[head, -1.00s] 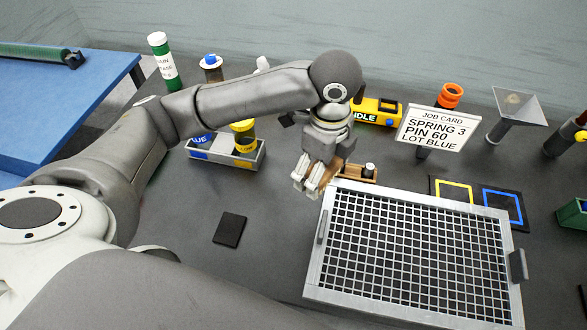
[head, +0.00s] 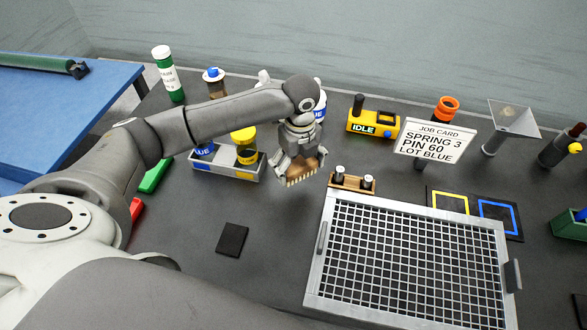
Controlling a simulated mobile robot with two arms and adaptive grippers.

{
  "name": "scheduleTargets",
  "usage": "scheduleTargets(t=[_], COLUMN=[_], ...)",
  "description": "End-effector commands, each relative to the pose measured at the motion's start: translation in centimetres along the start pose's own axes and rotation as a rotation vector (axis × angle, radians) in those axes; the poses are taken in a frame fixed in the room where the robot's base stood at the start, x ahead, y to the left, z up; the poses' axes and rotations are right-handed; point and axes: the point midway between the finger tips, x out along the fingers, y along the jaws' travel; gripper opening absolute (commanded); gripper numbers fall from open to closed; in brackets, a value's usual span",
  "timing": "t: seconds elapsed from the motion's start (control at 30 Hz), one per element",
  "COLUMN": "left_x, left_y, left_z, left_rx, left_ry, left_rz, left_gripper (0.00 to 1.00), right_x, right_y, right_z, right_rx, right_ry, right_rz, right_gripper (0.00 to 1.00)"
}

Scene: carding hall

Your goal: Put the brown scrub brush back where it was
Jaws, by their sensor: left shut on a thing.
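My left gripper (head: 297,158) is shut on the brown scrub brush (head: 308,168). The brush has a brown body and pale bristles pointing down. It is held above the dark table, between the grey bin with the pots and the wooden block with pegs, and looks clear of both. The gripper fingers hide part of the brush. A small black pad (head: 232,239) lies bare on the table, nearer to me and to the left of the brush. My right gripper is not in view.
A wooden block (head: 345,186) with two pegs stands behind the metal grid tray (head: 410,300). A grey bin (head: 226,174) with blue and yellow pots is left of the brush. The job card (head: 436,141) stands at the back right. Table around the black pad is clear.

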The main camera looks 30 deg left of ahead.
Motion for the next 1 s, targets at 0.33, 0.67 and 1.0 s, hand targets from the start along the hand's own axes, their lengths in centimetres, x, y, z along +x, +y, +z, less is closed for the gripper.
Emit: scheduleTargets(t=[0.33, 0.67, 1.0], left_x=[2.7, 5.9, 6.2], left_y=[-0.1, -0.2, -0.2], left_z=[2.3, 2.4, 2.4], left_rx=[-0.002, 0.000, 0.000], left_ry=[-0.001, -0.002, -0.002], left_rz=[-0.001, -0.003, -0.003], left_gripper=[0.63, 0.63, 0.93], right_x=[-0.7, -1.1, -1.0], right_y=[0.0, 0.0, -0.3], right_z=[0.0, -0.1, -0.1], right_rx=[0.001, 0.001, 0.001], right_ry=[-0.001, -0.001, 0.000], right_rz=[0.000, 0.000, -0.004], right_gripper=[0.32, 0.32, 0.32])
